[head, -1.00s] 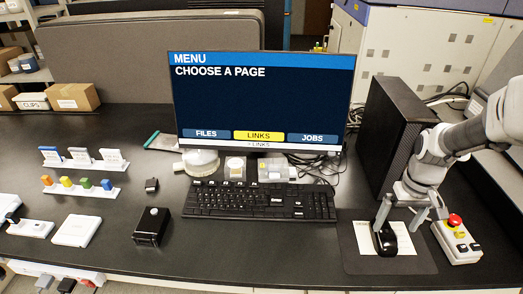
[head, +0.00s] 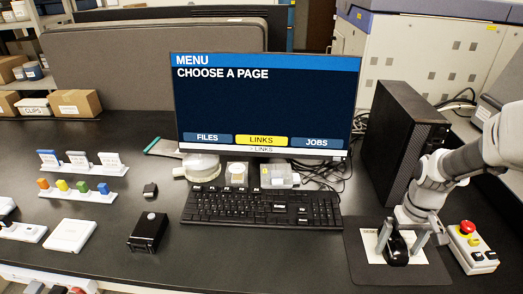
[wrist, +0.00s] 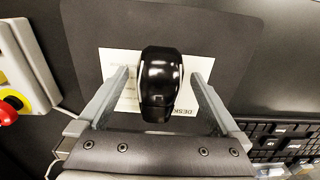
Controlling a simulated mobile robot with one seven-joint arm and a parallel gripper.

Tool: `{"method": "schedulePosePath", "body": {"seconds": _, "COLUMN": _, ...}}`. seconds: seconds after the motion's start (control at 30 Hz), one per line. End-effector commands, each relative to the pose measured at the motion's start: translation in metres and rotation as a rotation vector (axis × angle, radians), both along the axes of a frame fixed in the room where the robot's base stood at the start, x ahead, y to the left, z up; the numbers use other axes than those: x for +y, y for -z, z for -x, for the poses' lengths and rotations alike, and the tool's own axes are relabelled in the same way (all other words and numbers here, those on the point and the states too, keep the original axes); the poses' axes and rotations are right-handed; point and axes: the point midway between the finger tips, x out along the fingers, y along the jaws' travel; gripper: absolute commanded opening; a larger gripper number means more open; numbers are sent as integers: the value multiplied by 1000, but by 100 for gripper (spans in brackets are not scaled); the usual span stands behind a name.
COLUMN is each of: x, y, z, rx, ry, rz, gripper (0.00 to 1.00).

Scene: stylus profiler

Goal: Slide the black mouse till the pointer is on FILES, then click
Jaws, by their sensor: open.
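The black mouse (head: 397,248) sits on a white sheet on a dark mat at the right. It also shows in the wrist view (wrist: 160,82). My gripper (head: 409,240) is open around it, one finger on each side, with a gap showing on both sides in the wrist view (wrist: 160,95). The monitor (head: 264,105) shows MENU, CHOOSE A PAGE, with three buttons. FILES (head: 207,139) is blue at the left, LINKS (head: 261,140) is highlighted yellow in the middle, and JOBS (head: 316,142) is blue at the right. The bottom strip reads LINKS. I cannot make out a pointer arrow.
A control box with a red button (head: 467,227) stands close right of the mat (head: 360,265). The keyboard (head: 260,207) lies to the left, and a black computer tower (head: 405,135) behind. A small black box (head: 148,232) and coloured blocks are farther left.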

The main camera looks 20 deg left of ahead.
Motion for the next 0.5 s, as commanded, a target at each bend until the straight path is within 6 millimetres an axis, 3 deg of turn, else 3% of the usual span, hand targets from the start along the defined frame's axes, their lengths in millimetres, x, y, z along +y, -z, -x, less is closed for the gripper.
{"method": "schedulePosePath", "body": {"seconds": 0.07, "x": 0, "y": 0, "z": 0, "rx": 0, "ry": 0, "rz": 0, "gripper": 93}}
{"method": "schedulePosePath", "body": {"seconds": 0.5, "x": 0, "y": 0, "z": 0, "rx": 0, "ry": 0, "rz": 0, "gripper": 14}}
